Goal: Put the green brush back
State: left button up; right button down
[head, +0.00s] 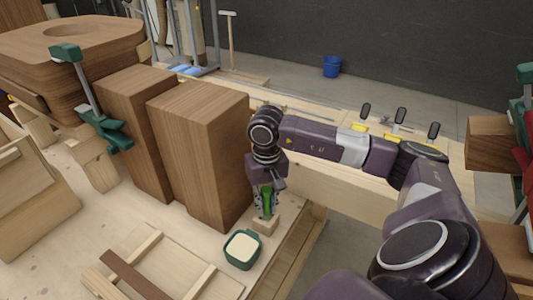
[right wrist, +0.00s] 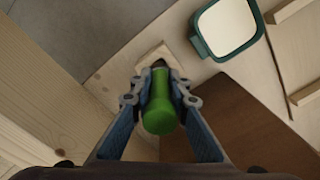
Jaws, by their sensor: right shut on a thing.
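The green brush (head: 267,196) is upright between the fingers of my right gripper (head: 266,203), which is shut on it. In the right wrist view the green handle (right wrist: 160,110) sits between both fingertips of the gripper (right wrist: 160,100). Its dark lower end is at a small pale wooden block (right wrist: 153,57). The block also shows in the head view (head: 265,226), directly below the gripper. I cannot tell whether the brush is in the block or just above it. My left gripper is not in view.
A green tub with cream-coloured contents (head: 230,253) stands beside the block. Tall brown wooden blocks (head: 192,150) rise close to the left of my gripper. The bench edge (head: 300,235) is just to the right. A wooden frame (head: 205,280) lies in front.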

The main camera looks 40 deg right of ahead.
aim_at(266, 189)
jog(key=shift+f, duration=0.1)
jog(key=shift+f+b, duration=0.1)
jog(key=shift+b, duration=0.2)
jog(key=c, duration=1.8)
grip_release()
jog(key=shift+c, duration=0.2)
jog(key=shift+r, duration=0.2)
jog(key=shift+r+p, duration=0.2)
jog(key=shift+p, duration=0.2)
notch_tip(266, 189, up, 4)
jog(key=b, duration=0.2)
jog(key=shift+w+r+b, duration=0.15)
jog(key=shift+r+b, duration=0.05)
jog(key=shift+b, duration=0.1)
notch_tip(266, 189, up, 6)
jog(key=shift+r+b, duration=0.1)
jog(key=shift+b, duration=0.35)
jog(key=shift+r, duration=0.55)
